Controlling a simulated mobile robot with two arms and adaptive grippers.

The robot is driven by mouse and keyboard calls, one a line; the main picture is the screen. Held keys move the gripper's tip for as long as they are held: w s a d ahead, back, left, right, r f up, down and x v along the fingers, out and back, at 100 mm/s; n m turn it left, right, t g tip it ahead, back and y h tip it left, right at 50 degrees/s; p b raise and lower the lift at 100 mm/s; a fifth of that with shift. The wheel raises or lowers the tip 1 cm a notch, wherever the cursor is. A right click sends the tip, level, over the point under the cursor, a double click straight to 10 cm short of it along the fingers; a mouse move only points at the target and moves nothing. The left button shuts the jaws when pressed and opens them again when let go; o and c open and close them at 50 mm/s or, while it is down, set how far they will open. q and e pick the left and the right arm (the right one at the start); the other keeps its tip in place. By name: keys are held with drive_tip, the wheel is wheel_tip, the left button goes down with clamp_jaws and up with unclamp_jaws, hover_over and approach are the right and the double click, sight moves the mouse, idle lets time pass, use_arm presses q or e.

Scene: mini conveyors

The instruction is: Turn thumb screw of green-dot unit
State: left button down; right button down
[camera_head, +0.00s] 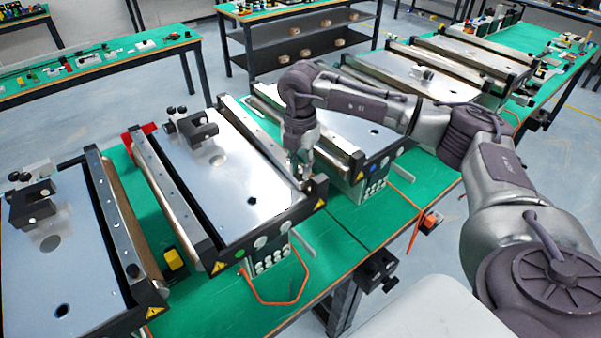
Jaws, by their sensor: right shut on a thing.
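The green-dot unit is a mini conveyor (195,175) with a metallic plate and dark side rails, standing in the middle of the green bench. Its green dot (240,254) is on the front end, beside a white round label. My right gripper (302,178) points down at the front right corner of this unit, at the end of its right rail. It is shut on the thumb screw there, which the fingers mostly hide. My left gripper is not in view.
A blue-dot conveyor (335,125) stands close on the right, under my right arm. Orange cables (275,302) hang at the bench front.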

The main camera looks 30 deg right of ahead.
drive_tip(key=n+b, duration=0.3)
drive_tip(key=n, duration=0.2)
drive_tip(key=shift+f+n, duration=0.1)
drive_tip(key=shift+n, duration=0.2)
drive_tip(key=n+b, duration=0.3)
drive_tip(key=n, duration=0.3)
drive_tip(key=shift+b, duration=0.3)
drive_tip(key=n+b, duration=0.1)
drive_tip(key=n, duration=0.2)
drive_tip(key=shift+n, duration=0.4)
drive_tip(key=n+b, duration=0.1)
drive_tip(key=n, duration=0.2)
drive_tip(key=shift+n, duration=0.4)
drive_tip(key=n, duration=0.3)
drive_tip(key=n+b, duration=0.1)
drive_tip(key=n, duration=0.1)
drive_tip(key=shift+r+n, duration=0.2)
drive_tip(key=shift+n, duration=0.5)
drive_tip(key=c, duration=1)
unclamp_jaws()
